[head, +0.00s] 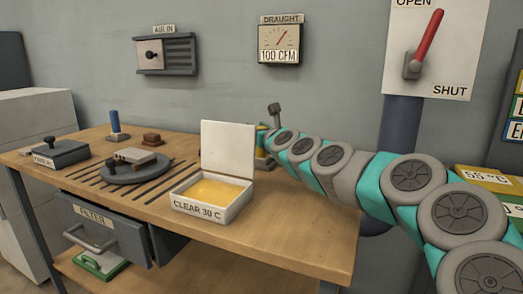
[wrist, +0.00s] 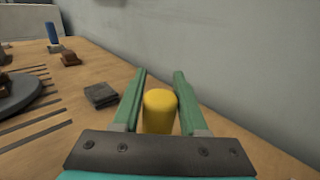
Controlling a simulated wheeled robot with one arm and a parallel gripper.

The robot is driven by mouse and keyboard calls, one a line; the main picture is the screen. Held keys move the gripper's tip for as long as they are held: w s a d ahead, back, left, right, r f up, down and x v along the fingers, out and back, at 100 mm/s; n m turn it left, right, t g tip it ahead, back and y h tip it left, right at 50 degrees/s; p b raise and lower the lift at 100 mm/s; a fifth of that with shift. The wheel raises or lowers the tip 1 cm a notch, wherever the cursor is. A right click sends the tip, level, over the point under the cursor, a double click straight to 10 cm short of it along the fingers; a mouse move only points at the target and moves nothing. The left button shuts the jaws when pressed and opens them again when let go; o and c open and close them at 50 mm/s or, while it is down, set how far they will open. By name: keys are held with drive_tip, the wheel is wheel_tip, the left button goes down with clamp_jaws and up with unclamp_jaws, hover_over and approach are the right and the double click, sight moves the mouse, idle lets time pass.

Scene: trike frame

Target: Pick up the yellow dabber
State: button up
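The yellow dabber (wrist: 159,110) stands upright on the wooden bench in the wrist view, with its rounded top showing. My gripper (wrist: 159,80) is open, with one green finger on each side of the dabber. Slim gaps seem to show between the fingers and its sides. The dabber's lower part is hidden behind the gripper's dark front plate. In the head view my gripper is small, at the bench's back right, partly hidden by the white raised lid (head: 228,146). I cannot make out the dabber clearly there.
A tray labelled CLEAR 30 C (head: 211,205) stands left of my arm. A dark block (wrist: 101,95) lies left of the fingers. A round grey plate (head: 134,169), a blue upright dabber (head: 114,122) and a brown block (head: 151,139) stand further left. The wall (wrist: 260,60) is close on the right.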

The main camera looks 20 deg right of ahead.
clamp_jaws()
idle(0.6)
wheel_tip(320, 180, up, 10)
drive_tip(key=p, duration=0.1)
idle(0.4)
